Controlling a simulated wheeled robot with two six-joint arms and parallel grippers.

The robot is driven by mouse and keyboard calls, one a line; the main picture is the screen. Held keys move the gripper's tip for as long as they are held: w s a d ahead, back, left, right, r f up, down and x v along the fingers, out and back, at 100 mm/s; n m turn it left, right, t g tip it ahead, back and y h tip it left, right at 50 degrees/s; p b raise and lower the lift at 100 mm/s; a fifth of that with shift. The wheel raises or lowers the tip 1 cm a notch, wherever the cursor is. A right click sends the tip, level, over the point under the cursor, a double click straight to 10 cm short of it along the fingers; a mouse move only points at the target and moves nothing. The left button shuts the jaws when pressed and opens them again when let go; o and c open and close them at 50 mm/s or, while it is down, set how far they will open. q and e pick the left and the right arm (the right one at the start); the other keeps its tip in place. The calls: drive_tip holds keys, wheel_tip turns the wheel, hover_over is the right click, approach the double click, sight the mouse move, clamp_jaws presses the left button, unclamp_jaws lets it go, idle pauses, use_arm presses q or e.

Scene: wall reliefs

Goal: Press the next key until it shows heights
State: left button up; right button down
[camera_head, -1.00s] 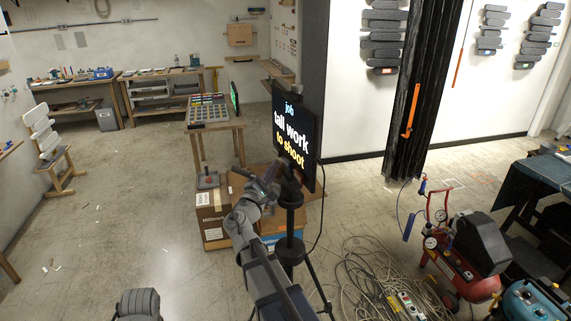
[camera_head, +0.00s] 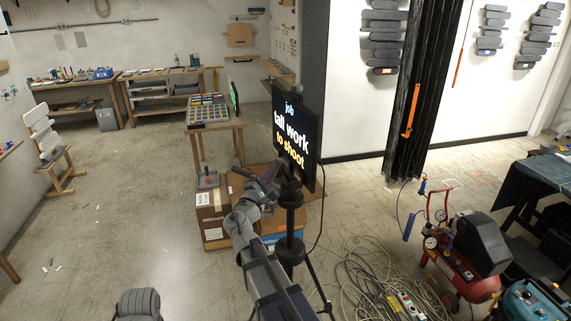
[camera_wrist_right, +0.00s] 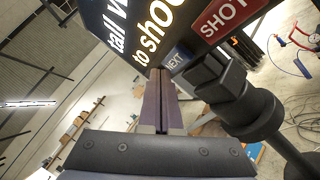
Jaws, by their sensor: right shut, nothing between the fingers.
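A black screen (camera_head: 295,135) on a dark stand shows "job", "tall work" and "to shoot" in the head view. In the right wrist view part of the screen (camera_wrist_right: 130,25) is at the top, with a dark blue NEXT key (camera_wrist_right: 176,57) and a red SHOT key (camera_wrist_right: 226,15) beside it. My right gripper (camera_head: 272,175) is just in front of the screen's lower part. Its fingers (camera_wrist_right: 160,75) are shut and empty, with their tips right by the NEXT key's left edge. I cannot tell whether they touch it. My left gripper is out of view.
The stand's black clamp and pole (camera_wrist_right: 245,105) are close on the right of my fingers. Cardboard boxes (camera_head: 213,222) stand behind my arm. Cables (camera_head: 365,275) and a red compressor (camera_head: 470,265) are on the floor to the right. The floor at left is mostly clear.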

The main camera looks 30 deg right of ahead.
drive_tip(key=shift+d, duration=0.1)
drive_tip(key=shift+s+d, duration=0.1)
drive_tip(key=shift+d, duration=0.2)
drive_tip(key=shift+d, duration=0.45)
idle(0.6)
drive_tip(key=shift+a, duration=0.15)
idle(0.3)
drive_tip(key=shift+a, duration=0.7)
drive_tip(key=a, duration=0.3)
drive_tip(key=w+a, duration=0.1)
drive_tip(key=a, duration=0.1)
idle(0.3)
drive_tip(key=shift+s, duration=0.1)
idle(0.7)
